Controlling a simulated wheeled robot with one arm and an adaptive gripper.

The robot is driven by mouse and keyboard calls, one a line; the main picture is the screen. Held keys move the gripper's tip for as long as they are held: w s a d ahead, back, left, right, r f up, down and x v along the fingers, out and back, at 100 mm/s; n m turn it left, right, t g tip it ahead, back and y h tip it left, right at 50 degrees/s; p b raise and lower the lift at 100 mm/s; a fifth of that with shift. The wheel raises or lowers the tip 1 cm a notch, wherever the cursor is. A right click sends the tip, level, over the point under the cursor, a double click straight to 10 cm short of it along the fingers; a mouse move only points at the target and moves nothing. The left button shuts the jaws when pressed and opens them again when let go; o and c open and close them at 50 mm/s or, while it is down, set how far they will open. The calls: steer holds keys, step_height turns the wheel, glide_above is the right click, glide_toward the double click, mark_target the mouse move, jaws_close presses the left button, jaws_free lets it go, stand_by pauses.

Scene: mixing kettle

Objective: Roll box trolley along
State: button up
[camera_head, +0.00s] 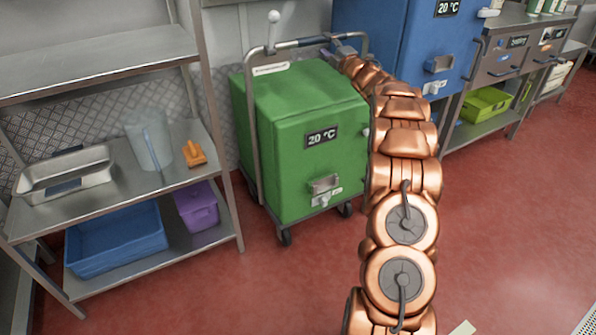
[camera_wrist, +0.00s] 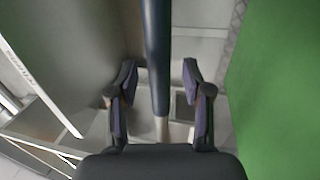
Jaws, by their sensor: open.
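The box trolley is a green box (camera_head: 300,135) on small dark wheels, with a "20 °C" display and a small tap on its front. Its metal handle frame (camera_head: 252,125) rises at the left and carries a dark-sleeved bar (camera_head: 300,43) across the top back. My arm reaches over the box's right side, and my gripper (camera_head: 343,50) is at the right end of that bar. In the wrist view my gripper (camera_wrist: 160,72) is open, with the dark bar (camera_wrist: 157,45) lined up between its two fingers, apart from both. The green box side (camera_wrist: 285,90) fills the right.
A metal shelf (camera_head: 110,190) with a tray, a clear jug and blue and purple bins stands close on the left. A blue box (camera_head: 400,45) stands behind right, beside a steel counter (camera_head: 520,60). Red floor (camera_head: 270,295) is free in front.

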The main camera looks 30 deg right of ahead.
mark_target(322, 42)
steer(key=shift+w+r+p, duration=0.2)
steer(key=shift+w+p, duration=0.35)
steer(key=shift+w, duration=0.3)
steer(key=shift+w+r+p, duration=0.2)
steer(key=shift+w+p, duration=0.35)
steer(key=shift+w+f+p, duration=0.15)
steer(key=shift+w+p, duration=0.2)
steer(key=shift+w, duration=0.15)
steer(key=shift+r+p, duration=0.2)
steer(key=shift+p, duration=0.1)
jaws_close()
steer(key=shift+r, duration=0.1)
